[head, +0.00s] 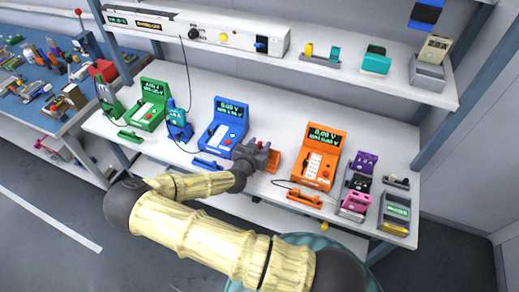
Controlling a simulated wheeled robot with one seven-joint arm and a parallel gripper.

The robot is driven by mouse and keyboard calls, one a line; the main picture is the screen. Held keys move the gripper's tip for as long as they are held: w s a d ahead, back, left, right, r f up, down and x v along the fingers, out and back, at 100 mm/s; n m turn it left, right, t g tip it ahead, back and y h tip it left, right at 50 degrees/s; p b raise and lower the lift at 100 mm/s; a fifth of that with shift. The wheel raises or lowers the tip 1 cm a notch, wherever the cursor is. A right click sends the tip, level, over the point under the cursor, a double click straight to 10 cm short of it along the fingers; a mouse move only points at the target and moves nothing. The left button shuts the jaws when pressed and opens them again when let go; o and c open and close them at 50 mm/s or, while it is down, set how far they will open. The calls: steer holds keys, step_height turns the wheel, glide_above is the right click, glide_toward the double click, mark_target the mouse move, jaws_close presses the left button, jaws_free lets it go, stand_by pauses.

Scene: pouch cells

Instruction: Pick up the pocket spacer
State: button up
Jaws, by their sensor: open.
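No object here can be told for certain as the pocket spacer at this size. My gripper (264,157) is over the white bench between the blue meter (223,126) and the orange meter (322,158). A small orange block (273,161) shows right beside the fingers; I cannot tell whether they touch it. The fingers are small and partly hidden by the wrist, and nothing is clearly held. Small purple (364,162), black (358,182) and pink (355,203) pieces stand at the bench's right end.
A grey device (395,213) sits at the right corner. An upper shelf (350,78) overhangs the back. A cluttered blue bench (30,110) is at far left. Bare white bench lies behind the meters.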

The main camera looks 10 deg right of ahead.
steer(key=shift+s, duration=0.1)
jaws_close()
stand_by(0.4)
steer(key=shift+s+d+r, duration=0.15)
steer(key=shift+s+r, duration=0.1)
steer(key=shift+r, duration=0.1)
steer(key=s+d+r+p, duration=0.5)
steer(key=s+r+p, duration=0.2)
steer(key=s, duration=0.5)
steer(key=shift+d+r+p, duration=0.2)
steer(key=shift+p, duration=0.55)
steer(key=shift+f, duration=0.1)
